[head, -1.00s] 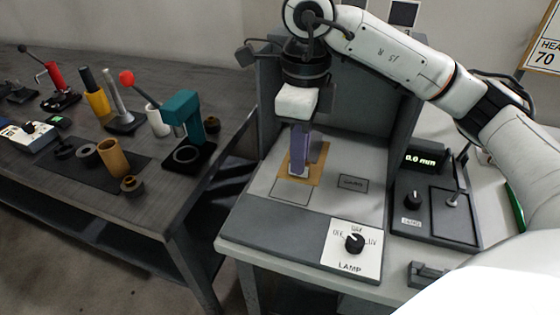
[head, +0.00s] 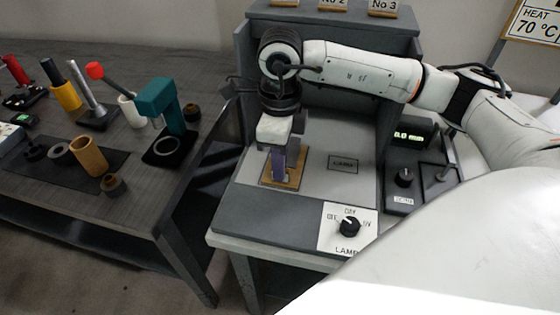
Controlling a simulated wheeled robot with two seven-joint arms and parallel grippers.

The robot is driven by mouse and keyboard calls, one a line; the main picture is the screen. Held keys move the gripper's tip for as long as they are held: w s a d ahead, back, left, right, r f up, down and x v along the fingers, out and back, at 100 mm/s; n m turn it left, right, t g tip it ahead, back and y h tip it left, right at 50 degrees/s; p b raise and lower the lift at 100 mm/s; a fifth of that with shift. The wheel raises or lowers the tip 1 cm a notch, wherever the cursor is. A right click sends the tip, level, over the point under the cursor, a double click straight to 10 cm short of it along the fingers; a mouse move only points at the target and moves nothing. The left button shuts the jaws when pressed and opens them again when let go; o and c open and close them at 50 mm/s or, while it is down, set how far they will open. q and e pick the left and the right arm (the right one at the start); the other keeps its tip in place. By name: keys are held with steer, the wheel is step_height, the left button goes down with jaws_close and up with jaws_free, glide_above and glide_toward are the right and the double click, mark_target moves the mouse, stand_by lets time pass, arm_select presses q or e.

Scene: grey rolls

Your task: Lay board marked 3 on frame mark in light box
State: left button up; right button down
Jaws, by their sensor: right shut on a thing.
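My right gripper (head: 279,174) reaches down into the light box (head: 320,127), its fingers shut on a small tan board (head: 295,180). The board is low over the light box floor, at the left. I cannot tell whether it touches the floor. The fingers hide its middle, and I cannot read a number on it. My left gripper is not in view.
The lamp knob (head: 349,225) is on the front panel. A teal press (head: 161,106) and other tools stand on the left table.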

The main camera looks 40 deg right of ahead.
steer(key=shift+f, duration=0.1)
steer(key=c, duration=1.8)
jaws_free()
step_height(320, 180, up, 12)
steer(key=shift+r, duration=0.2)
